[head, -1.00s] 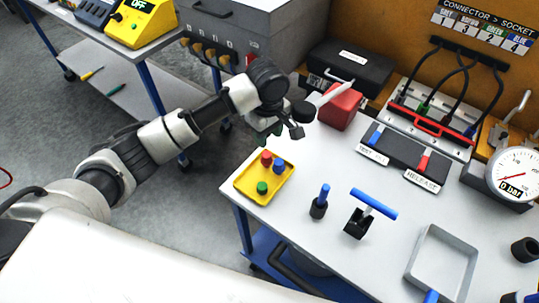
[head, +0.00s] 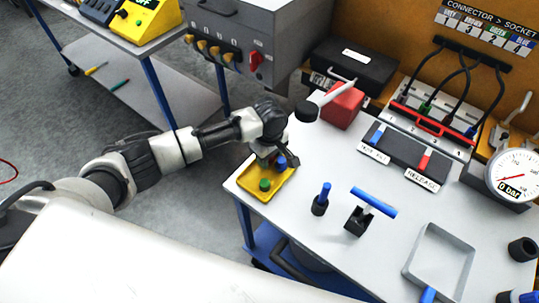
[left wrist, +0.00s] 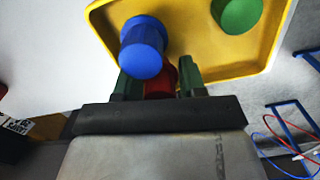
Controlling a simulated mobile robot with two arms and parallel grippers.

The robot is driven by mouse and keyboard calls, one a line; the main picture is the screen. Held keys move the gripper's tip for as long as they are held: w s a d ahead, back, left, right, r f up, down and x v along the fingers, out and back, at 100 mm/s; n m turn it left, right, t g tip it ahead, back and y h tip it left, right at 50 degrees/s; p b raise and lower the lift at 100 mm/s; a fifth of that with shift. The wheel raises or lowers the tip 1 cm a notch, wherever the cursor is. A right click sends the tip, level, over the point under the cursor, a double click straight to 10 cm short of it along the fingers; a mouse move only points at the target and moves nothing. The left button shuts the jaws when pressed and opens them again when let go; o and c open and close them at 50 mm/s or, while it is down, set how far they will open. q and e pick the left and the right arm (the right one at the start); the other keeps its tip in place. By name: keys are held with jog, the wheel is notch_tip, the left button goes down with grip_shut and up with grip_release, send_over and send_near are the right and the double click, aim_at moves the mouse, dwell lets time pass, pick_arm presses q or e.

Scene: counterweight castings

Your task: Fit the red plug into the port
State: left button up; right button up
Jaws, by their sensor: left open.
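The red plug (left wrist: 160,84) sits between the green fingers of my left gripper (left wrist: 160,82) in the left wrist view. The fingers are apart on either side of it; contact is not clear. In the head view my left gripper (head: 268,158) is low over the yellow tray (head: 252,193) and hides the red plug. A blue plug (head: 282,164) and a green plug (head: 265,184) stand in the tray; the blue one (left wrist: 142,48) is very close to the fingers in the left wrist view. I cannot tell which fitting is the port. My right gripper is not seen.
A black socket (head: 319,207) with a blue peg and a blue T-handle (head: 373,203) stand right of the tray. A red box (head: 342,105) is behind. A grey tray (head: 408,270), a gauge (head: 515,175) and a cabled connector panel (head: 425,125) are farther right.

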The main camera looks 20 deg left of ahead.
pick_arm(q)
jog(key=shift+c, duration=0.3)
jog(key=c, duration=0.5)
jog(key=shift+o, duration=0.2)
